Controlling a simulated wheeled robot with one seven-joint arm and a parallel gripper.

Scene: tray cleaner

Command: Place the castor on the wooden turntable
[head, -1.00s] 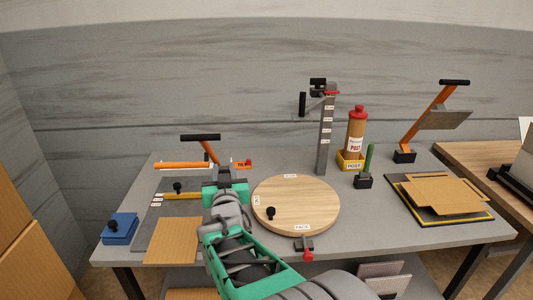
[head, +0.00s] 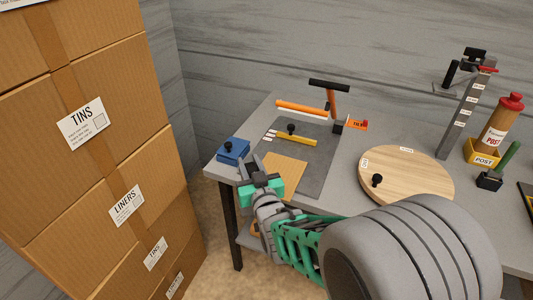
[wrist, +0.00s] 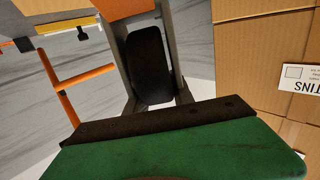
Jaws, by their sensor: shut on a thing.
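The wooden turntable (head: 415,172) lies flat on the grey table, right of my gripper in the head view. A small black knob (head: 377,180) stands near its left front edge. My gripper (head: 249,164) is left of the turntable, near the table's left front corner. In the wrist view, a black rounded thing that looks like the castor (wrist: 151,65) sits between the two grey fingers, and my gripper is shut on it.
A blue block (head: 233,151) is just behind my gripper. A cardboard sheet (head: 284,176) and a yellow bar (head: 297,139) lie on a dark mat, with an orange-armed lever (head: 331,100) behind. Stacked cartons (head: 85,125) stand left. A grey post (head: 463,115) stands behind the turntable.

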